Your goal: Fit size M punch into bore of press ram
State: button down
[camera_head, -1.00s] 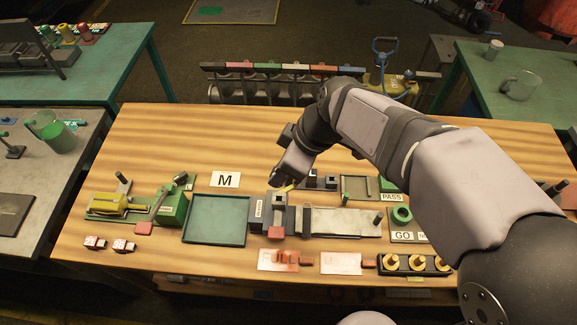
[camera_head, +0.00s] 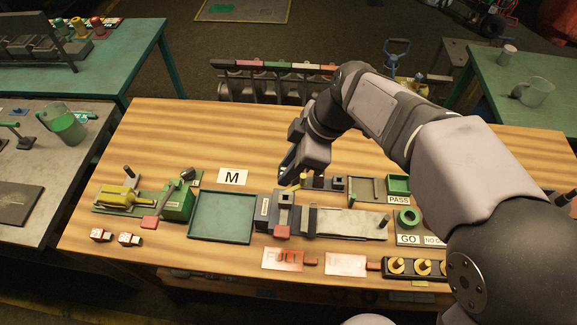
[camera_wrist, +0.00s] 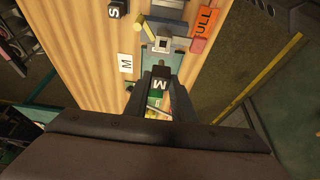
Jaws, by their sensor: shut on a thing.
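My gripper (camera_wrist: 158,95) is shut on a dark piece marked M (camera_wrist: 158,85), the size M punch, in the wrist view. In the head view my gripper (camera_head: 288,176) is above the table, behind the press; the punch is not clear there. The press ram (camera_head: 284,198) is a grey block with a square bore in its top. The wrist view shows the same bore (camera_wrist: 163,44) just beyond the punch. Punch and bore look apart; the height between them cannot be told. A yellow rod (camera_head: 303,179) stands behind the bore.
A green tray (camera_head: 222,240) lies left of the press and a pale flat plate (camera_head: 345,223) right of it. A white M card (camera_head: 233,177) lies behind the tray. A red pad (camera_head: 281,232) sits in front of the ram. Bare wood lies along the table's back.

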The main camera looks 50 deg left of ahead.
jog(key=shift+f+b, duration=1.85)
jog(key=shift+f, duration=0.4)
jog(key=shift+f+b, duration=2.05)
jog(key=shift+f, duration=0.2)
dwell(0.8)
dwell(0.5)
jog(key=c, duration=1.4)
grip_release()
jog(key=shift+r, duration=0.15)
jog(key=shift+r+p, duration=2.5)
jog(key=shift+r, duration=0.95)
